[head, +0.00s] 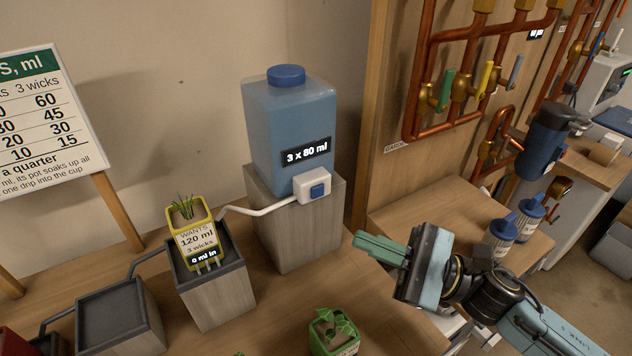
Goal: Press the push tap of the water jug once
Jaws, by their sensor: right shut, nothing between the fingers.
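The blue water jug (270,140) stands upright on a grey wooden block (277,241), with a blue cap and a label reading "3 x 80 ml". Its push tap (317,190) is a white box with a blue button at the jug's lower right front. A white spout runs left from it to a yellow plant pot (197,240) labelled "120 ml", "3 wicks" and "0 ml in". My right gripper (358,243) is shut and empty, to the lower right of the tap and apart from it, its fingers pointing left. My left gripper is not in view.
A green potted plant (335,334) sits at the front edge of the picture, below the jug. Copper pipes with coloured valve levers (446,90) hang on the right panel. Blue-topped bottles (500,232) stand at right. A chart board (45,120) stands at left.

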